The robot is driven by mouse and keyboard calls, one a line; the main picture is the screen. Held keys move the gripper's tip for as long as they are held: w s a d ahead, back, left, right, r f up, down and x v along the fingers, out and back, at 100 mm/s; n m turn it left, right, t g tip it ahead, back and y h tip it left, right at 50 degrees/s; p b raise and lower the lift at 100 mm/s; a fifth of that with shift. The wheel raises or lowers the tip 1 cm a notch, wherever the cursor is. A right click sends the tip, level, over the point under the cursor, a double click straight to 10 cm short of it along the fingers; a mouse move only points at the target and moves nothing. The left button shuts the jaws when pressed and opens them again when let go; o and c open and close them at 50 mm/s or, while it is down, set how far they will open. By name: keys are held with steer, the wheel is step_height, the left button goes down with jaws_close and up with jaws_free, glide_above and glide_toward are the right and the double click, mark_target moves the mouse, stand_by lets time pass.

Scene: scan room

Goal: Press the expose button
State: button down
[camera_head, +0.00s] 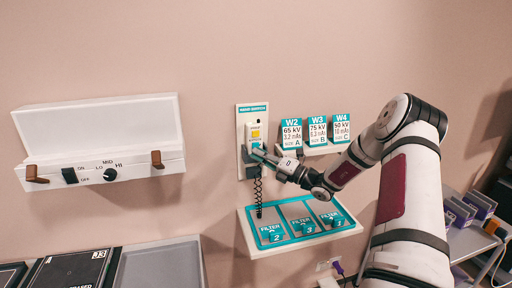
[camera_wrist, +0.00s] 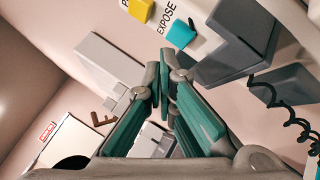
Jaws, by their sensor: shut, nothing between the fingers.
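A white hand switch (camera_head: 249,129) hangs on a wall plate (camera_head: 241,113). It has a yellow button (camera_wrist: 142,9) by a label starting with P and a teal expose button (camera_wrist: 180,34) beside the word EXPOSE. In the head view the yellow button (camera_head: 256,134) shows, but my fingers cover the switch's lower part. My gripper (camera_wrist: 161,72) is shut and empty, its teal-padded fingers together. The fingertips appear close to the expose button, a little below-left of it in the wrist view. I cannot tell whether they touch it.
A dark holder (camera_wrist: 238,48) and a coiled black cord (camera_head: 258,192) are beside the switch. Below is a tray (camera_head: 354,229) of filters. A white wall box (camera_head: 100,130) with a knob is at left.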

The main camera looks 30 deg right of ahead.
steer(key=shift+w, duration=0.1)
stand_by(0.7)
steer(key=shift+w+d, duration=0.1)
steer(key=shift+w, duration=0.25)
steer(key=shift+w+d+b, duration=0.15)
steer(key=shift+w+b, duration=0.25)
steer(key=shift+b, duration=0.1)
stand_by(0.7)
stand_by(0.3)
steer(key=shift+s+a+p, duration=0.25)
steer(key=shift+s+p, duration=0.4)
steer(key=shift+s, duration=0.2)
steer(key=shift+s, duration=0.1)
steer(key=s+p, duration=0.1)
steer(key=s, duration=0.1)
steer(key=s+a+p, duration=0.1)
steer(key=s+p, duration=0.1)
steer(key=shift+s+a, duration=0.2)
steer(key=shift+s, duration=0.1)
